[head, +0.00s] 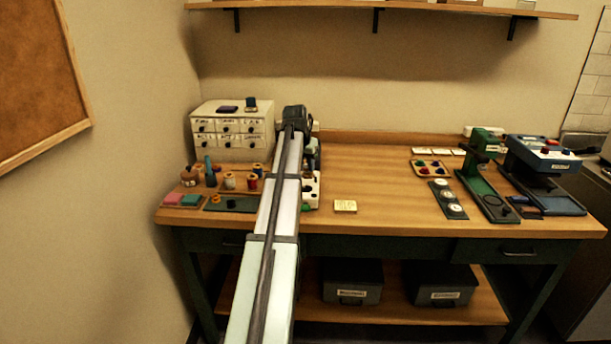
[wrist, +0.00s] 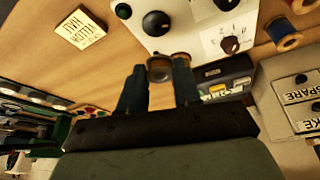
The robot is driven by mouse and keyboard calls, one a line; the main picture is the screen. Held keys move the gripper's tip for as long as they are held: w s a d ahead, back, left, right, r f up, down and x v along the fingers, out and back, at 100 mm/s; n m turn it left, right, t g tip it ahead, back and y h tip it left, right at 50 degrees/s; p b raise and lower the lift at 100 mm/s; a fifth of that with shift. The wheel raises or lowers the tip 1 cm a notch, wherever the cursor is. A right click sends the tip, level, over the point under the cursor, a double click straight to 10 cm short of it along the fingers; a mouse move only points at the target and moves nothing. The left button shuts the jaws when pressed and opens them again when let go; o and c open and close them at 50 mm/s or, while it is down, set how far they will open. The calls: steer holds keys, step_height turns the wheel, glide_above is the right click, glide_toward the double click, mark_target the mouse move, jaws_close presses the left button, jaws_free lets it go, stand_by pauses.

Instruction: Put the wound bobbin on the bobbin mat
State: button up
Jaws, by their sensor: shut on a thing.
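My gripper (wrist: 159,78) is shut on a small round thing with a brown middle and a grey rim, which looks like the wound bobbin (wrist: 159,68). In the wrist view it sits between the two dark fingertips, in front of a white panel with black knobs (wrist: 195,25). In the head view my arm reaches to the back left of the table and hides the fingers and the bobbin. A dark flat mat (head: 238,205) lies at the front left, with a small yellowish thing near its left end. I cannot tell for sure that it is the bobbin mat.
Thread spools (head: 230,181) stand left of my arm, before a white drawer cabinet (head: 230,152). A cream label card (head: 345,206) lies right of my arm. A dark strip with white discs (head: 440,187) and a green press (head: 476,181) stand at right. The middle table is clear.

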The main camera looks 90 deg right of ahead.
step_height(320, 180, up, 2)
steer(key=shift+r, duration=0.1)
steer(key=w+n, duration=0.1)
steer(key=w, duration=0.7)
steer(key=n+t, duration=0.1)
steer(key=n, duration=0.1)
glide_above(251, 201)
steer(key=w+a, duration=0.1)
step_height(251, 201, down, 4)
steer(key=shift+s+a+f+m+g, duration=0.15)
steer(key=shift+f+m, duration=0.35)
steer(key=shift+f, duration=1.15)
steer(key=shift+s+d+f+m+g, duration=0.15)
steer(key=shift+f+m, duration=0.35)
steer(key=shift+f, duration=1.2)
steer(key=shift+s+a+f+m+g, duration=0.15)
steer(key=shift+f+m, duration=0.35)
steer(key=shift+f, duration=1.15)
steer(key=shift+w+f, duration=0.1)
steer(key=shift+f, duration=0.05)
steer(key=o, duration=1)
